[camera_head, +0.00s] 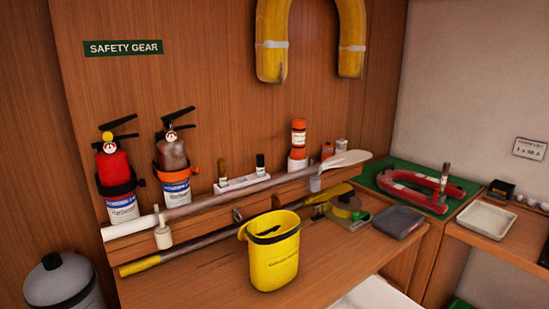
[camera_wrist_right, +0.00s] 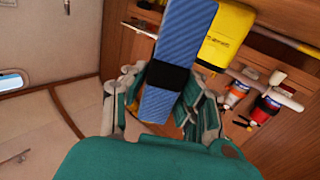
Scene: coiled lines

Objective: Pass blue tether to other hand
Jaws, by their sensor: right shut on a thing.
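The blue tether (camera_wrist_right: 180,45) is a flat ribbed blue strap bundle with a black band around it, in the right wrist view. My right gripper (camera_wrist_right: 162,92) is shut on it near the black band, one finger on each side. The tether reaches from between the fingers to the top edge of that view, where it is cut off. Neither the tether nor either gripper shows in the head view. My left gripper is in neither view.
A yellow bucket (camera_head: 274,262) stands on the wooden counter (camera_head: 205,280). Two fire extinguishers (camera_head: 117,182) hang on the left wall panel. An oar and a pole run along it. Bare counter shows left of the bucket.

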